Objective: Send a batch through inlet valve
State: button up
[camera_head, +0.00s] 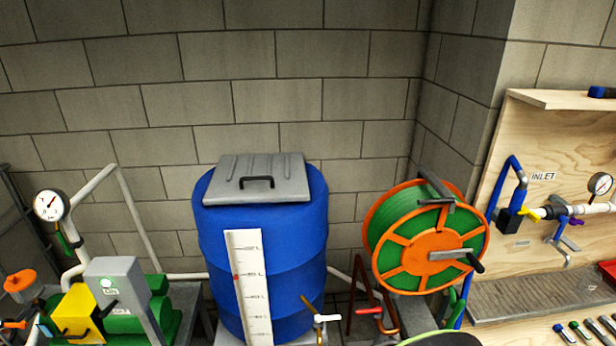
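On the wooden panel at the right, a sign reads INLET (543,176). Below it, a blue pipe (497,195) bends down into a dark block with a yellow valve handle (530,214), which lies about level. My gripper is not in view.
An orange reel with green hose (428,248) stands between drum and panel. A green pump (125,322) with a grey switch box (118,280) and a gauge (50,205) is at the left. Tools (585,330) lie on the bench at lower right. Small taps (325,318) sit near the drum's foot.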

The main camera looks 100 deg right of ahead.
aim_at(563, 221)
jog(key=k+z, duration=0.2)
jog(key=z, duration=0.4)
jog(key=k+l+z, duration=0.2)
jog(key=z, duration=0.35)
jog(key=k+l+z, duration=0.15)
jog(key=l+z, duration=0.15)
jog(key=z, duration=0.3)
jog(key=k+l+z, duration=0.1)
jog(key=l+z, duration=0.2)
jog(key=z, duration=0.25)
jog(key=l+z, duration=0.35)
jog(key=z, duration=0.25)
jog(key=l+z, duration=0.35)
jog(key=z, duration=0.25)
jog(key=i+l+z, duration=0.1)
jog(key=l+z, duration=0.15)
jog(key=z, duration=0.3)
jog(key=i+l+z, duration=0.2)
jog(key=z, duration=0.4)
jog(key=l, duration=1.35)
jog(key=i+l, duration=0.1)
jog(key=l, duration=1.25)
